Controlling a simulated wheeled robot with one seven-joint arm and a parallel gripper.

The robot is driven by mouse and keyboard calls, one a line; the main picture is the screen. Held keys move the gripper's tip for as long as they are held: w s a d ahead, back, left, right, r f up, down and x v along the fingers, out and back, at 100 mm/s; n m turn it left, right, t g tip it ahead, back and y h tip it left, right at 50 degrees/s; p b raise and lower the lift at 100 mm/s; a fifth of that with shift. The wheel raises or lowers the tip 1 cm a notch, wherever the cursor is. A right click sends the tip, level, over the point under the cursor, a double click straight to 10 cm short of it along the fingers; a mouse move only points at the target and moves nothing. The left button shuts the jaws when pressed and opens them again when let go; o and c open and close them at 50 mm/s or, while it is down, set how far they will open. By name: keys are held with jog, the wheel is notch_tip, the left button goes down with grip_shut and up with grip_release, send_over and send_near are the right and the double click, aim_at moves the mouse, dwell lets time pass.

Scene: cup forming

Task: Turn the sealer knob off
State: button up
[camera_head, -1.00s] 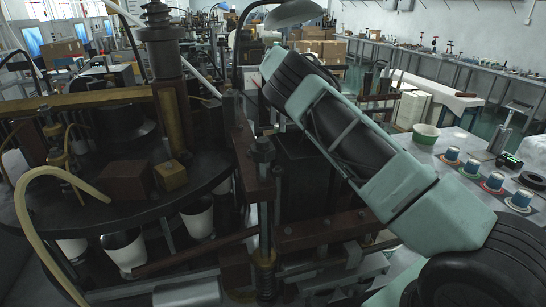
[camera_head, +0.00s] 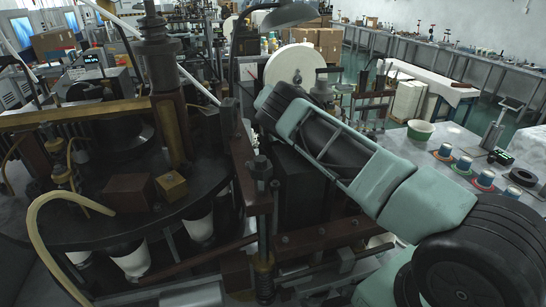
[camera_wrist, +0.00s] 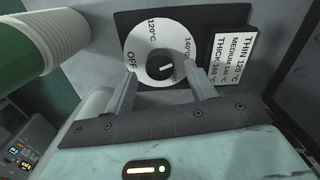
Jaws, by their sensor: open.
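In the wrist view, the sealer knob (camera_wrist: 159,66) is a dark round knob in the middle of a white dial (camera_wrist: 137,44). The dial is marked OFF at lower left, 120°C at the top and 140°C at the right. A further mark at the right is partly hidden. The knob's white pointer line points right, toward the temperature marks and away from OFF. My gripper (camera_wrist: 161,75) is open, with one finger on each side of the knob. In the head view, the gripper and dial are hidden.
A label card (camera_wrist: 236,58) listing THIN, MEDIUM and THICK temperatures is beside the dial. Stacked green-and-white cups (camera_wrist: 50,38) are close on the left. In the head view, a cup machine (camera_head: 120,215) fills the left, and several coloured cups stand on a table (camera_head: 455,138) at right.

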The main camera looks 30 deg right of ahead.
jog(key=shift+f+p, duration=0.4)
jog(key=shift+f, duration=1.15)
jog(key=c, duration=1)
